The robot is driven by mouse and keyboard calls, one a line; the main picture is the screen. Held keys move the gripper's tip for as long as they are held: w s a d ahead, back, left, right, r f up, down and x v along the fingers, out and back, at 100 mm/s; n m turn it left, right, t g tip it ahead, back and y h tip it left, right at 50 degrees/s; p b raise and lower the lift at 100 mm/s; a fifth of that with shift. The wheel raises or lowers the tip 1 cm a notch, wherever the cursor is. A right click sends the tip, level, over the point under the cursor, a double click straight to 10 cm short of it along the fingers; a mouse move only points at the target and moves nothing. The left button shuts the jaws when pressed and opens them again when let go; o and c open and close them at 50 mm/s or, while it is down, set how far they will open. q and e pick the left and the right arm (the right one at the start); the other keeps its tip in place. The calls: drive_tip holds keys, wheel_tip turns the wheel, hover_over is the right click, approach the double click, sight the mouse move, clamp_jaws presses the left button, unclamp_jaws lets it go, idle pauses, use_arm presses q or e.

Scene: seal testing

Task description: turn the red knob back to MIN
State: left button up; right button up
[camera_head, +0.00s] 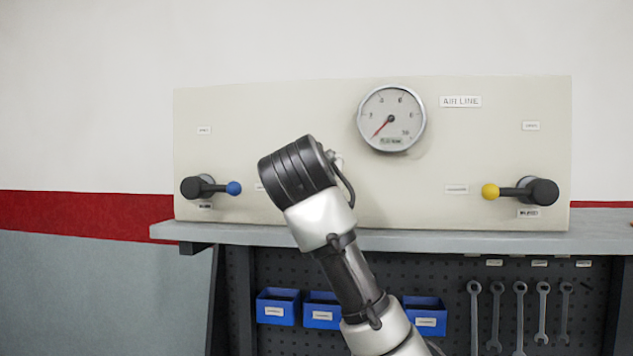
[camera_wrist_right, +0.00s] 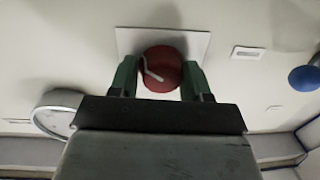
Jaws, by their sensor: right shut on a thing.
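The red knob (camera_wrist_right: 163,70) sits on a pale square plate (camera_wrist_right: 196,42) and shows in the right wrist view, with a light pointer line on its face. My right gripper (camera_wrist_right: 160,78) has its two green fingers on either side of the knob and is shut on it. In the head view my right arm and wrist (camera_head: 300,178) reach up to the panel and hide the knob and the gripper's fingers. No MIN marking is readable in either view. My left gripper is in neither view.
The panel (camera_head: 300,110) carries a round gauge (camera_head: 392,118) with its red needle pointing lower left. A blue-tipped lever (camera_head: 233,188) is at left, a yellow-tipped lever (camera_head: 490,191) at right. Below the shelf (camera_head: 480,241) are blue bins (camera_head: 277,307) and hanging wrenches (camera_head: 519,310).

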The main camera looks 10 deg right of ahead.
drive_tip(key=n, duration=0.6)
drive_tip(key=shift+r+h+b, duration=0.1)
drive_tip(key=shift+h+b, duration=0.2)
drive_tip(key=n, duration=0.5)
drive_tip(key=shift+a+n+g+h, duration=0.15)
drive_tip(key=shift+n+g+h, duration=0.15)
drive_tip(key=shift+n+h, duration=0.1)
drive_tip(key=n, duration=0.4)
drive_tip(key=n+b, duration=0.1)
drive_tip(key=n, duration=0.1)
drive_tip(key=shift+w+f+h, duration=0.15)
drive_tip(key=shift+f+h, duration=0.15)
drive_tip(key=n, duration=0.5)
drive_tip(key=shift+a+f+h, duration=0.1)
drive_tip(key=shift+a+h, duration=0.05)
drive_tip(key=shift+h, duration=0.15)
drive_tip(key=shift+n, duration=0.4)
drive_tip(key=o, duration=0.6)
drive_tip(key=shift+o, duration=1.2)
drive_tip(key=shift+r, duration=0.2)
